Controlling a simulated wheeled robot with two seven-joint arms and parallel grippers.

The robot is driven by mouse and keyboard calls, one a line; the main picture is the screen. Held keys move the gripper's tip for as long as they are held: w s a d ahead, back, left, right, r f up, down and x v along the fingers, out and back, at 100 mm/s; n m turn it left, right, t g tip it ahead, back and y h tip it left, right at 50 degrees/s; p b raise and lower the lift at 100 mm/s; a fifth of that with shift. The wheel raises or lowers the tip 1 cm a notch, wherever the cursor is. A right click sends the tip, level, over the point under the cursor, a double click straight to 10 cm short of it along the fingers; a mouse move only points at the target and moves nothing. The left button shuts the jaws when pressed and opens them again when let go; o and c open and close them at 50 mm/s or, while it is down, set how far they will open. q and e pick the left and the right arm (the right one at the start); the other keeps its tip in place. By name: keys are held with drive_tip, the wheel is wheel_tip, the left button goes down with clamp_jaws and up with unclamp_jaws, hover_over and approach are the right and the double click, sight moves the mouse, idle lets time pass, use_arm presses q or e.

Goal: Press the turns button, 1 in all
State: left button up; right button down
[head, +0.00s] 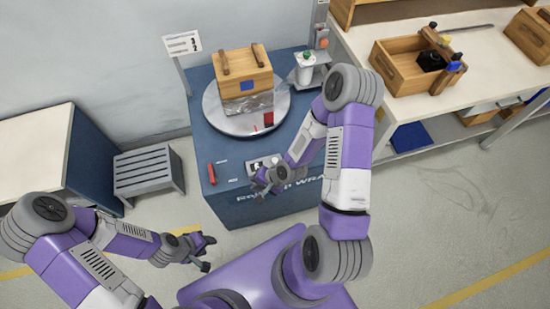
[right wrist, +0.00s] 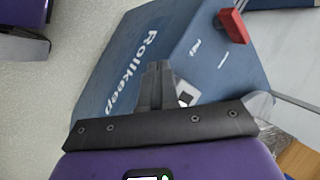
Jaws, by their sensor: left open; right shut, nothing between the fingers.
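The blue wrapping machine (head: 225,197) stands ahead of me, with a small light control panel (head: 256,166) on its front top edge. The turns button is too small to single out there. My right gripper (head: 259,190) is shut and empty, at the machine's front edge just in front of the panel. In the right wrist view its closed fingers (right wrist: 157,75) hide part of the panel (right wrist: 186,97); I cannot tell whether they touch anything. My left gripper (head: 208,253) is open and empty, in front of the machine to the left.
A wooden crate (head: 243,70), its lower part wrapped in film, sits on the round turntable (head: 225,119). A red handle (head: 212,174) lies left of the panel. A sign (head: 182,43) stands behind. A grey slatted stool (head: 146,170) is left; a workbench with wooden boxes (head: 403,80) is right.

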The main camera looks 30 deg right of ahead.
drive_tip(key=w+d+r+m+t+p, duration=0.1)
drive_tip(key=w+d+r+m+t, duration=0.3)
drive_tip(key=d+r+m, duration=0.6)
drive_tip(key=shift+w+d+r+m+p, duration=0.35)
drive_tip(key=shift+w+d, duration=0.3)
drive_tip(key=shift+w, duration=0.55)
drive_tip(key=shift+f, duration=0.2)
drive_tip(key=b, duration=1)
hover_over(275, 161)
drive_tip(key=f, duration=0.7)
drive_tip(key=shift+s+d+f, duration=0.2)
drive_tip(key=shift+s, duration=0.15)
drive_tip(key=shift+f, duration=0.65)
drive_tip(key=shift+f, duration=0.2)
